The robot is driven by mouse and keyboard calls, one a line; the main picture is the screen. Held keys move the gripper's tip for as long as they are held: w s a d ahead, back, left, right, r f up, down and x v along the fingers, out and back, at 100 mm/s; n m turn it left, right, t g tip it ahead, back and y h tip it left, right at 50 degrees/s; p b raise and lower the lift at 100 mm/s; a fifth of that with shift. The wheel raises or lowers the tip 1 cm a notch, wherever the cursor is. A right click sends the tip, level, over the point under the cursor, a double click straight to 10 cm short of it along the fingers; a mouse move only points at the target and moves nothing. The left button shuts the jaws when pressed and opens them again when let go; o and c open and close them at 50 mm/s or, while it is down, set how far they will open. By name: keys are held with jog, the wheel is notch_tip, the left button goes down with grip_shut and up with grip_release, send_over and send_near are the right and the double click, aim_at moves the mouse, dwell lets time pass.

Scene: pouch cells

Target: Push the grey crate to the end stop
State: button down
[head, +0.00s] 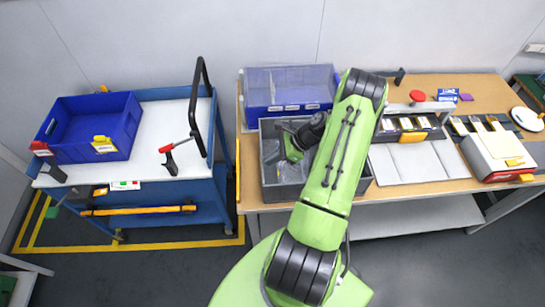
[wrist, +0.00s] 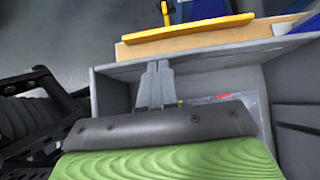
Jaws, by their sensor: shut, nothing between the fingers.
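The grey crate (head: 285,192) stands on the wooden bench near its left end; my arm hides its right part. In the wrist view the crate's grey wall (wrist: 215,62) runs across behind my fingers. My gripper (head: 270,157) reaches down into the crate at its left side. In the wrist view my gripper (wrist: 157,68) is shut and empty, with its fingertips close to the inner face of that wall; I cannot tell whether they touch. A yellow bar (head: 238,172), perhaps the end stop, lies along the bench's left edge. In the wrist view a strip of wood separates this bar (wrist: 188,27) from the crate.
A blue bin with a clear front (head: 290,92) stands behind the crate. On the right of the bench are grey pads (head: 412,165) and a red-and-white device (head: 492,155). A blue trolley (head: 140,185) with a blue bin (head: 85,128) stands left, across a narrow gap.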

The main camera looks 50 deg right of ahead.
jog(key=w+a, duration=0.5)
jog(key=a, duration=0.1)
jog(key=shift+w, duration=0.15)
dwell(0.4)
